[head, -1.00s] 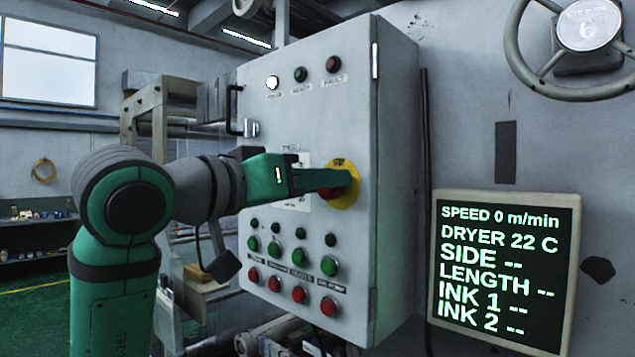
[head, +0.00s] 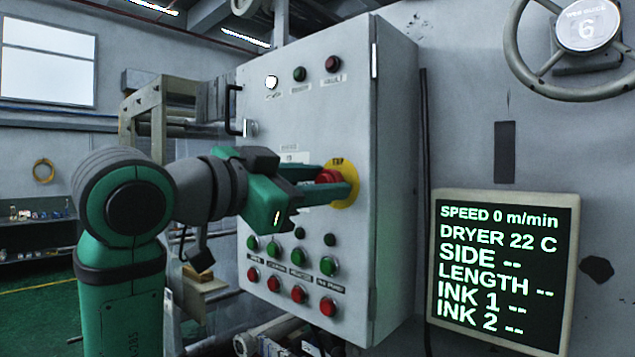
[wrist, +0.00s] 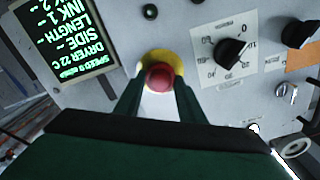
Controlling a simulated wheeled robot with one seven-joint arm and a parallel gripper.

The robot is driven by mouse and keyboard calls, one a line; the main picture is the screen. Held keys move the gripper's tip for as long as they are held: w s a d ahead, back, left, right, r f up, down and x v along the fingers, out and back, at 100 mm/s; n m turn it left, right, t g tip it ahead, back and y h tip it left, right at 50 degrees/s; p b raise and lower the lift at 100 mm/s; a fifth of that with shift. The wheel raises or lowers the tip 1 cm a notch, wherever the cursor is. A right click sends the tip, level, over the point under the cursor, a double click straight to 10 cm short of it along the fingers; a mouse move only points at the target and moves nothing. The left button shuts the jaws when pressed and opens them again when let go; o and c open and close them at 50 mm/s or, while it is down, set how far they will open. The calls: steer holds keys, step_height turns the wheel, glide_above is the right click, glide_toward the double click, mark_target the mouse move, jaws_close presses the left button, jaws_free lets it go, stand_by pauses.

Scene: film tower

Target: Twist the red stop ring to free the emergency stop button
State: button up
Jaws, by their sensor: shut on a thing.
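The red emergency stop button (head: 329,177) sits on a round yellow plate (head: 347,196) on the front of the grey control cabinet. My gripper (head: 338,180) reaches it from the left, with one green finger above and one below the red head. In the wrist view the red button (wrist: 159,77) lies between the tips of the two fingers, with the yellow plate (wrist: 160,56) behind it. My gripper is shut on the red button. The fingers hide part of its sides, and I cannot make out a separate ring edge.
Rows of green (head: 328,266) and red (head: 328,306) push buttons lie below on the cabinet (head: 395,130). A selector knob (wrist: 232,52) shows in the wrist view. A screen (head: 505,270) reading speed 0 and a handwheel (head: 530,65) are to the right.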

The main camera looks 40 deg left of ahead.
steer(key=shift+m, duration=0.6)
steer(key=o, duration=1.1)
steer(key=shift+c, duration=0.2)
steer(key=s, duration=1)
steer(key=shift+s+a, duration=0.4)
steer(key=shift+a, duration=0.05)
steer(key=shift+w, duration=0.2)
